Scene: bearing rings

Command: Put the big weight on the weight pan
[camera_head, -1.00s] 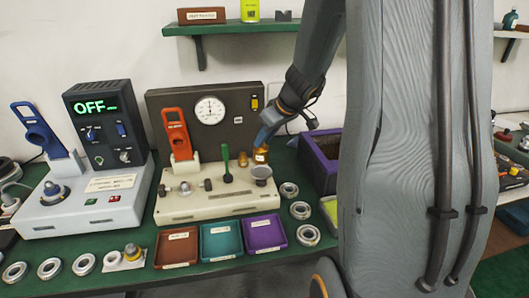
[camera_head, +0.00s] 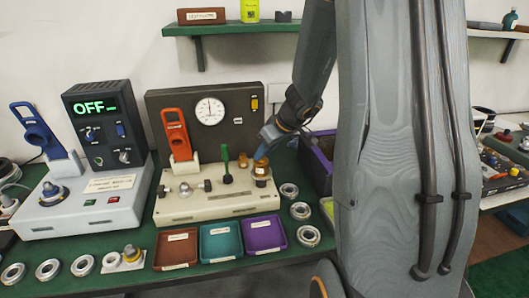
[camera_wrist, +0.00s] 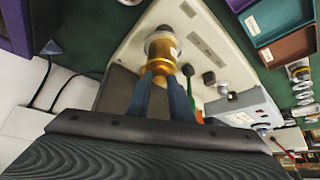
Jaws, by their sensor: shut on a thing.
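The big brass weight (camera_head: 262,172) is in my gripper (camera_head: 262,157), at the right end of the cream tester base. In the wrist view the blue fingertips (camera_wrist: 162,92) are shut on both sides of the brass weight (camera_wrist: 172,68). The grey weight pan shows as a pale round rim (camera_wrist: 161,37) just beyond the end of the weight. In the head view the weight covers most of the pan. The weight is upright over the pan; I cannot tell whether it rests on it. A smaller brass weight (camera_head: 243,161) stands just left.
A green-knobbed lever (camera_head: 226,165) and a red-handled clamp (camera_head: 177,137) stand to the left on the base. Brown (camera_head: 176,249), teal (camera_head: 221,241) and purple (camera_head: 264,233) trays lie in front. Bearing rings (camera_head: 300,211) lie to the right. A purple-edged bin (camera_head: 318,165) is close behind my wrist.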

